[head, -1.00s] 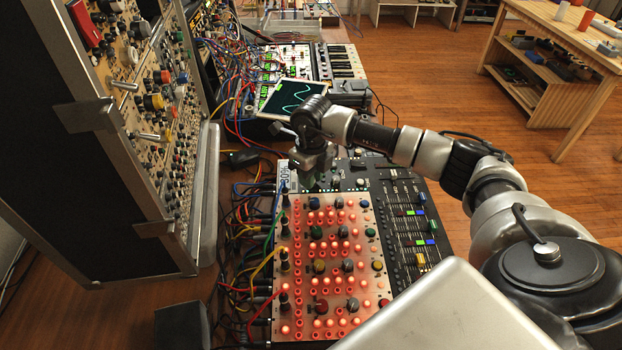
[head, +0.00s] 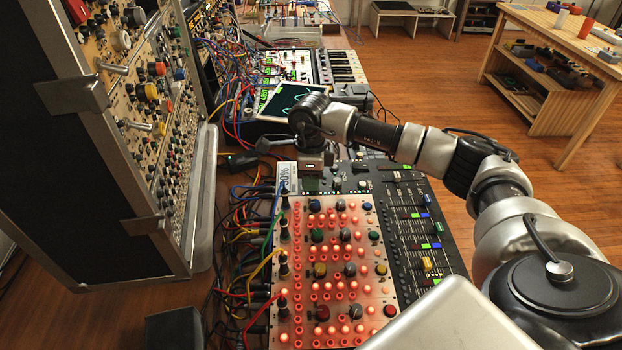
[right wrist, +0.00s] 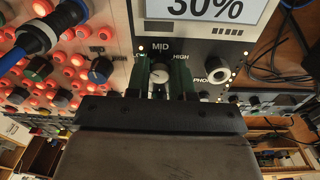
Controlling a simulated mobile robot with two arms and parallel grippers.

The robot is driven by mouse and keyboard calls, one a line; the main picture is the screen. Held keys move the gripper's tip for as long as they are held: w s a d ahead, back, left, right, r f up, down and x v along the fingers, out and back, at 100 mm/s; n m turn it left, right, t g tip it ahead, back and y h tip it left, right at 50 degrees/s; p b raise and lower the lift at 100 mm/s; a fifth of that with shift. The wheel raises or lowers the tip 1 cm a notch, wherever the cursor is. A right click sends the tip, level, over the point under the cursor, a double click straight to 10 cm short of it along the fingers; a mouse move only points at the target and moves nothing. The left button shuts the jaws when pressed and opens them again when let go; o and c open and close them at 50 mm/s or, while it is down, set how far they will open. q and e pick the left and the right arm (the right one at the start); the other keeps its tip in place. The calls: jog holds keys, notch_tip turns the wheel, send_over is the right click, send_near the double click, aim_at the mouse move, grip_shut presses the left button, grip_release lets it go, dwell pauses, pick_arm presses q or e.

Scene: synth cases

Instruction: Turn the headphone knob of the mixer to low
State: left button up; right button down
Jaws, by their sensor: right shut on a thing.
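The mixer's display (right wrist: 215,10) reads 30% in the right wrist view; the mixer (head: 452,255) is the black panel with faders in the head view. Below the display is a round knob (right wrist: 159,76) with a pale top, under the printed words MID and HIGH. My right gripper's green fingers (right wrist: 161,82) are shut on both sides of the knob. In the head view my right gripper (head: 312,183) is over the mixer's far left part. My left gripper is not in view.
A lit red-studded panel (head: 335,270) with several knobs and cables lies nearer. A tall rack case (head: 60,150) stands left. A tilted screen (head: 285,98) and a keyboard (head: 340,66) are beyond.

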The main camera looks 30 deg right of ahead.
jog(key=shift+r, duration=0.1)
dwell(0.4)
jog(key=c, duration=1)
grip_release()
notch_tip(320, 180, up, 11)
jog(key=shift+w+d+f, duration=0.1)
jog(key=shift+w+f, duration=0.05)
